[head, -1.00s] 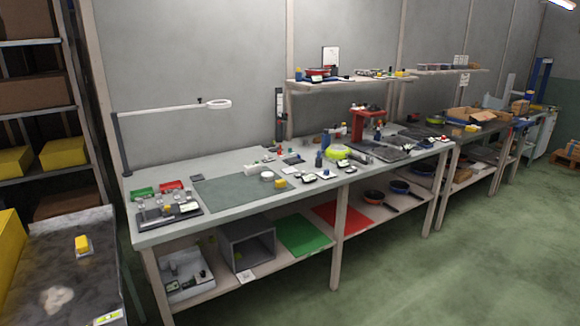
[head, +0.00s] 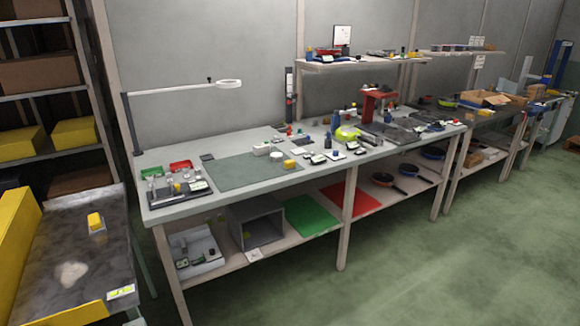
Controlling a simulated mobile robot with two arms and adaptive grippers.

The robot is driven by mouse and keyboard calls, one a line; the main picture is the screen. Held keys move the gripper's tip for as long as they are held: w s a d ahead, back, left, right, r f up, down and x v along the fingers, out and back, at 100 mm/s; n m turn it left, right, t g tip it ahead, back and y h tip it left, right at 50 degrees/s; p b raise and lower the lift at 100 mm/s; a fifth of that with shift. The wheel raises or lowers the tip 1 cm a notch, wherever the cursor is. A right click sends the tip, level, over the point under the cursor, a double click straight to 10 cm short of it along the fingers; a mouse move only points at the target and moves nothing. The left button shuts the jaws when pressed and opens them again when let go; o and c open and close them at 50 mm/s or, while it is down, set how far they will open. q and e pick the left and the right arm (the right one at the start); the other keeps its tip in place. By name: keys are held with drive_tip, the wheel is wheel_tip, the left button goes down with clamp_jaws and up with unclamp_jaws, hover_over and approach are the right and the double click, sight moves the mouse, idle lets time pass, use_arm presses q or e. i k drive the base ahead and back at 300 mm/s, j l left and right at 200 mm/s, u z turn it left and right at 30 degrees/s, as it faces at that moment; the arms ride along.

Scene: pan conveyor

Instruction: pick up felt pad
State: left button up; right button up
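Neither of my grippers is in the head view. I cannot tell for certain which thing is the felt pad. A flat grey-green mat (head: 240,172) lies on the left half of the long workbench top (head: 330,172). A small dark flat square (head: 208,156) lies behind it. On the lower shelf lie a flat green sheet (head: 308,215) and a flat red sheet (head: 349,200). Small white and yellow items stand at the mat's right edge.
Small items crowd the bench around a red press (head: 375,103). The green floor (head: 430,270) before the bench is clear.

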sight(290, 164)
drive_tip(key=i+j+z, duration=0.15)
drive_tip(key=i, duration=0.35)
drive_tip(key=i+j+z, duration=0.2)
drive_tip(key=i, duration=0.3)
drive_tip(key=i+j+z, duration=0.15)
drive_tip(key=i, duration=0.35)
drive_tip(key=j, duration=0.1)
